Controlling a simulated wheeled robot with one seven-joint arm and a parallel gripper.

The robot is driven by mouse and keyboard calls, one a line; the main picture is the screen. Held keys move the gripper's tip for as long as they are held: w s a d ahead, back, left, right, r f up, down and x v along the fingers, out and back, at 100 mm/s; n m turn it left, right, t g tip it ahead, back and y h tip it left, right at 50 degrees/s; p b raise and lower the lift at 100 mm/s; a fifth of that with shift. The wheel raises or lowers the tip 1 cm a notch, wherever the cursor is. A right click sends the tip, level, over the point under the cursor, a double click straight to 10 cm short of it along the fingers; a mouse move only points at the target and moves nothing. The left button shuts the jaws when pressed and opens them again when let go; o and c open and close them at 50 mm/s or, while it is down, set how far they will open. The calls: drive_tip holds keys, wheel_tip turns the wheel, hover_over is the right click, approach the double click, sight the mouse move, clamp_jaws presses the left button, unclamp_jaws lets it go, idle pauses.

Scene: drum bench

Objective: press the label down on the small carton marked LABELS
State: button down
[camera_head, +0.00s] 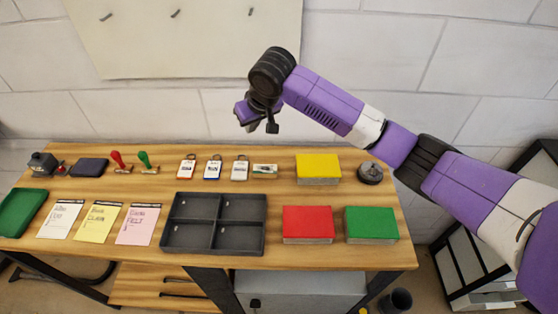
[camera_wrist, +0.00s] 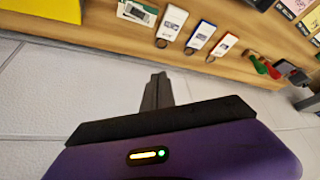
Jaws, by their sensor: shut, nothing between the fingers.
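A small carton (camera_head: 265,171) with a pale top and a green patch lies near the back edge of the bench, right of the tags; its print is too small to read. It also shows at the top of the wrist view (camera_wrist: 137,13), where a pale label with a green part lies on its top. I cannot tell whether the label is flat all over. My gripper (camera_head: 272,127) is raised above the bench's back edge, apart from the carton. Its fingers (camera_wrist: 158,90) are together with nothing between them.
Three tags (camera_head: 213,169) lie left of the carton, and a yellow block (camera_head: 318,168) is to its right. A dark divided tray (camera_head: 213,250), a red block (camera_head: 307,224) and a green block (camera_head: 371,224) are in front. Stampers (camera_head: 120,162) stand at the left; a wall is behind.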

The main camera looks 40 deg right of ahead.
drive_tip(key=s+d+f+m+g, duration=0.1)
drive_tip(key=s+f+g, duration=0.1)
drive_tip(key=s, duration=0.1)
drive_tip(key=b, duration=0.6)
hover_over(263, 166)
drive_tip(key=s, duration=0.1)
wheel_tip(263, 166, down, 7)
drive_tip(key=shift+s+a+f, duration=0.1)
drive_tip(key=shift+f, duration=0.05)
drive_tip(key=shift+f+b, duration=1.05)
drive_tip(key=shift+f, duration=1.1)
idle(2.4)
drive_tip(key=shift+r+p, duration=0.25)
drive_tip(key=shift+p, duration=0.05)
drive_tip(key=shift+r+p, duration=0.3)
drive_tip(key=shift+p, duration=0.05)
drive_tip(key=shift+r, duration=0.15)
wheel_tip(263, 166, up, 5)
drive_tip(key=p, duration=0.5)
